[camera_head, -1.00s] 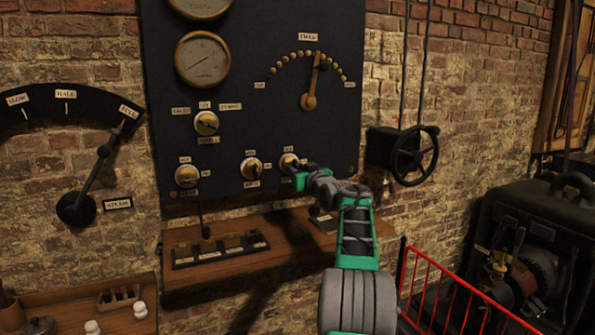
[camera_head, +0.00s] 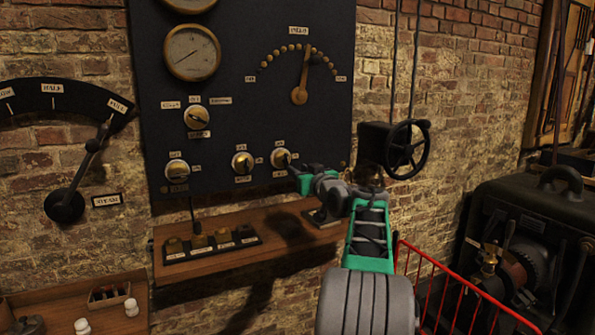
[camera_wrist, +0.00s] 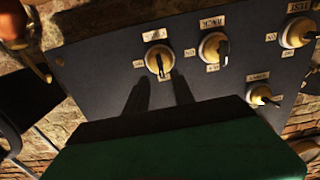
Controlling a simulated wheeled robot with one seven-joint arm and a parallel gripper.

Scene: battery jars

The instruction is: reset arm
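My gripper (camera_head: 296,174) is in front of the lower right part of the dark panel (camera_head: 225,110) in the head view. Its tip is close to the right knob (camera_head: 281,158) of the lower row, slightly below and right of it. I see nothing held. In the wrist view my gripper's green and black body fills the bottom. Two dark prong shapes reach up towards a brass knob (camera_wrist: 157,60) there; I cannot tell whether they are fingers or shadows. My arm reaches up from the bottom of the head view.
A wooden shelf (camera_head: 285,222) with small labelled keys lies below the panel. A black handwheel (camera_head: 408,150) is on the wall to the right of my gripper. A red wire rack (camera_head: 450,300) and a dark machine (camera_head: 540,215) stand at the lower right.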

